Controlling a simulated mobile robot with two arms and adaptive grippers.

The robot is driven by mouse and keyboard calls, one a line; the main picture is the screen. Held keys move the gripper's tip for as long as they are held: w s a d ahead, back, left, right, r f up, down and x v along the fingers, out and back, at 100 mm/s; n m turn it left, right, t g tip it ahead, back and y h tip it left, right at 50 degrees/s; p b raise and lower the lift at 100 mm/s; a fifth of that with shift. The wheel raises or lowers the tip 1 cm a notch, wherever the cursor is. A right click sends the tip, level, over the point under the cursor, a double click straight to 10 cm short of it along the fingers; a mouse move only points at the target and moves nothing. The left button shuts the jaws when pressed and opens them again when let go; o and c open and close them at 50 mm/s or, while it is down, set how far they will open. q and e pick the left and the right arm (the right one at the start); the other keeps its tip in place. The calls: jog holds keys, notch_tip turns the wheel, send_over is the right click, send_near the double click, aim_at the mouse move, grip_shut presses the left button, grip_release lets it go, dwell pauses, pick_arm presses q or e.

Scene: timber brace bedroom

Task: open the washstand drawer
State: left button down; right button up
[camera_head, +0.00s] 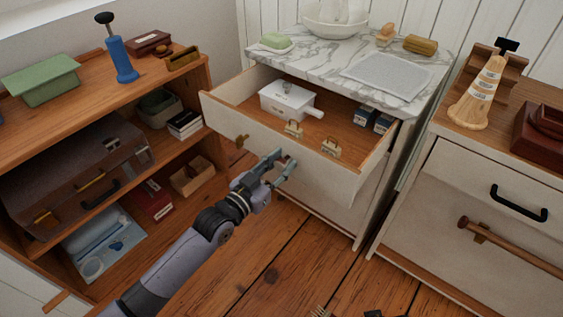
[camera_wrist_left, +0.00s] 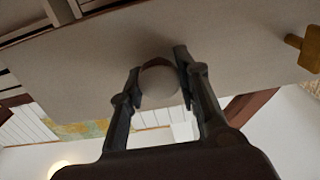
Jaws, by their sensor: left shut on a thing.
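The washstand (camera_head: 435,45) has a marble top and a pale front. Its top drawer (camera_head: 262,122) stands well out, with its wooden inside showing. My left gripper (camera_head: 282,168) is at the drawer front, right of a brass-coloured pull (camera_head: 242,141). In the left wrist view the fingers (camera_wrist_left: 158,75) close around a round pale knob (camera_wrist_left: 160,84) near the drawer front (camera_wrist_left: 100,60). The brass pull also shows there (camera_wrist_left: 303,48), off to the right. In the head view the fingers hide the knob. My right gripper is not clearly visible.
A wooden shelf unit (camera_head: 185,75) stands left, a pale cabinet (camera_head: 470,195) right. Bare floor (camera_head: 300,255) lies in front, with small objects at the bottom edge.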

pick_arm(q)
jog(key=c, duration=1.2)
grip_release()
jog(key=shift+s+a, duration=0.15)
jog(key=v, duration=1.1)
jog(key=shift+s+a, duration=0.15)
jog(key=shift+s, duration=0.1)
